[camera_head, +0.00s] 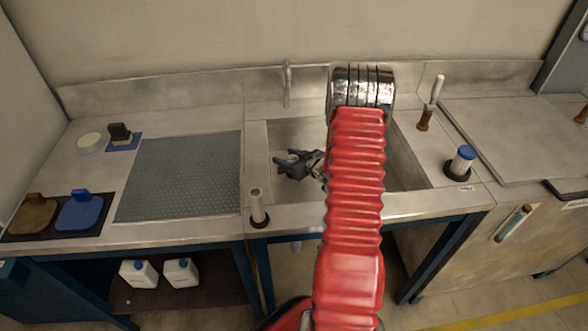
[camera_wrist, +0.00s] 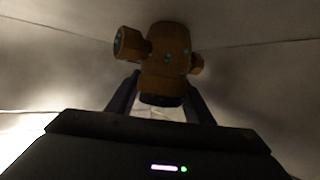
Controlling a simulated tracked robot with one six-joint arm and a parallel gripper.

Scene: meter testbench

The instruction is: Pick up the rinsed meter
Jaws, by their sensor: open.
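The meter (camera_wrist: 167,55) is a brass-orange body with a round fitting at its left and a smaller one at its right. It fills the upper middle of the wrist view. My gripper (camera_wrist: 162,88) is open, with one dark finger at each side of the meter's near end. Contact cannot be made out. In the head view my gripper (camera_head: 291,165) is low in the sink (camera_head: 407,163), pointing left. I cannot make out the meter there.
A faucet (camera_head: 287,84) stands behind the sink. A perforated grey mat (camera_head: 185,175) lies to the left. A short upright tube (camera_head: 258,207) stands at the front rim, and a blue-capped cylinder (camera_head: 462,160) stands to the right. The sink walls surround my gripper.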

